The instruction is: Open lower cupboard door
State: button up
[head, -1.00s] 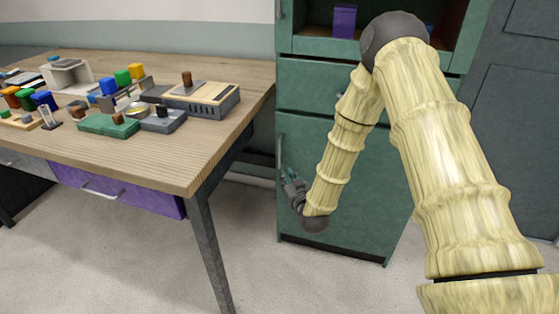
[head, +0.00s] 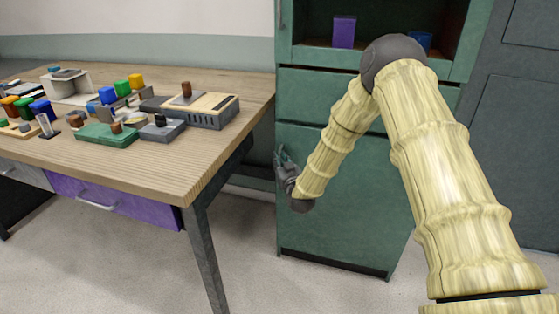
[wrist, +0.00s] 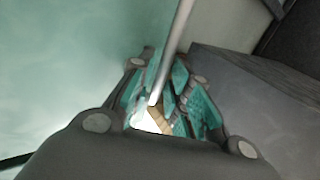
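The green lower cupboard door (head: 340,215) is shut, flush with the cabinet front. My gripper (head: 280,158) is at its upper left edge, where it hides the door's handle in the head view. In the wrist view, the pale metal handle bar (wrist: 175,45) runs down between the teal pads of my gripper (wrist: 166,78). The pads are close on both sides of the bar. I cannot tell whether they press on it.
A wooden table (head: 205,165) with several small coloured parts stands left of the cabinet, its leg near my gripper. A green drawer (head: 310,93) is above the door, and an open shelf holds a purple box (head: 344,32). Pale floor (head: 250,265) is clear in front.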

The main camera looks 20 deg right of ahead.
jog(key=shift+w, duration=0.55)
grip_shut()
